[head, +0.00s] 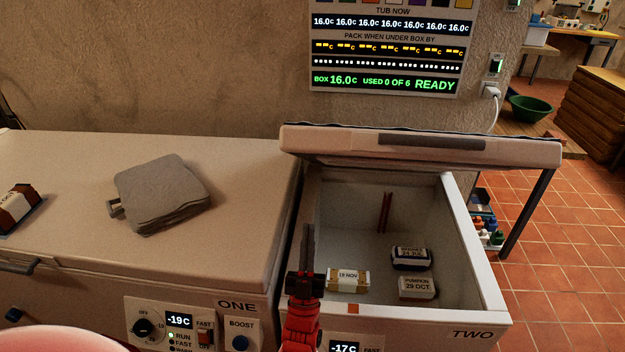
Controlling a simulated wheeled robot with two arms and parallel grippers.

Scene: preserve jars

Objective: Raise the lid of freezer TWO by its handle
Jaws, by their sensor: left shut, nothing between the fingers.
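Freezer TWO (490,318) stands at the right, its front labelled TWO. Its lid (350,146) is raised and tilted, so the inside shows. A dark handle strip (430,142) runs along the lid's front edge. Several labelled packs lie inside, among them one marked PUMPKIN (418,288), one marked 18 NOV (348,280) and a dark-ended one (411,258). My left gripper (307,232), on a red wrist, points up at the freezer's front left corner. Its fingers are shut and empty, apart from the lid and handle. My right gripper is not in view.
A display board (387,45) hangs on the wall.

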